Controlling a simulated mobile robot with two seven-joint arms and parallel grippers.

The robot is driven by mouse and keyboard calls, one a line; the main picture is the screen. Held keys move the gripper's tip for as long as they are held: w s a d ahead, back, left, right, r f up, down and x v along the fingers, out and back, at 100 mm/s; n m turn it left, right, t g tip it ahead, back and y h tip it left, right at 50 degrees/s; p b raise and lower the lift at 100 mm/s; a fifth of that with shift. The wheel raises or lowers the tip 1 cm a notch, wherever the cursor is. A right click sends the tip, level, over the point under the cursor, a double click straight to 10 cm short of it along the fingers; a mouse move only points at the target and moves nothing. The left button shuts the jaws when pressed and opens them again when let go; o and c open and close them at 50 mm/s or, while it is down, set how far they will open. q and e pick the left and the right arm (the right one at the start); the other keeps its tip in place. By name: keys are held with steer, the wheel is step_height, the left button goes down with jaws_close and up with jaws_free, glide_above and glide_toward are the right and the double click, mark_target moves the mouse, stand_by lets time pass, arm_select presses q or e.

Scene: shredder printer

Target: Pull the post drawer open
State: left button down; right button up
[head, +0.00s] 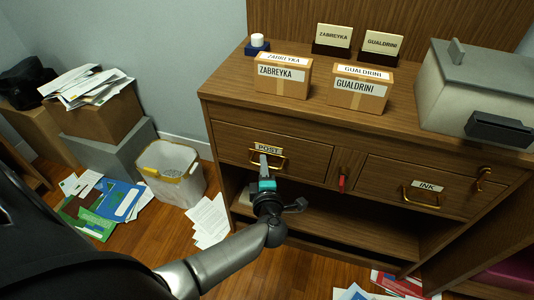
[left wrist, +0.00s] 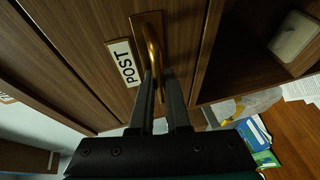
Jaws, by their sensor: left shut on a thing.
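The post drawer (head: 308,156) is the upper left drawer of the wooden cabinet, with a white POST label (head: 268,148) above its brass handle (head: 281,163). The drawer front looks flush with the cabinet. My left gripper (head: 263,160) reaches up to the handle and is shut on it. In the left wrist view the fingers (left wrist: 158,76) meet the brass handle (left wrist: 151,45), beside the POST label (left wrist: 124,62). The fingers hide part of the handle. My right gripper is not in view.
The INK drawer (head: 390,180) is to the right, with a red-handled item (head: 342,182) between the drawers. Two labelled boxes, ZABREYKA (head: 283,88) and GUALDRINI (head: 344,100), stand on top. A bin (head: 180,188) and loose papers (head: 210,222) lie left on the floor.

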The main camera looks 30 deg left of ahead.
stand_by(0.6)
arm_select(q)
steer(key=s+d+p, duration=0.2)
steer(key=s, duration=0.8)
steer(key=s+d+p, duration=0.3)
steer(key=s, duration=0.7)
steer(key=shift+s, duration=0.3)
steer(key=shift+c, duration=1)
jaws_free()
stand_by(0.4)
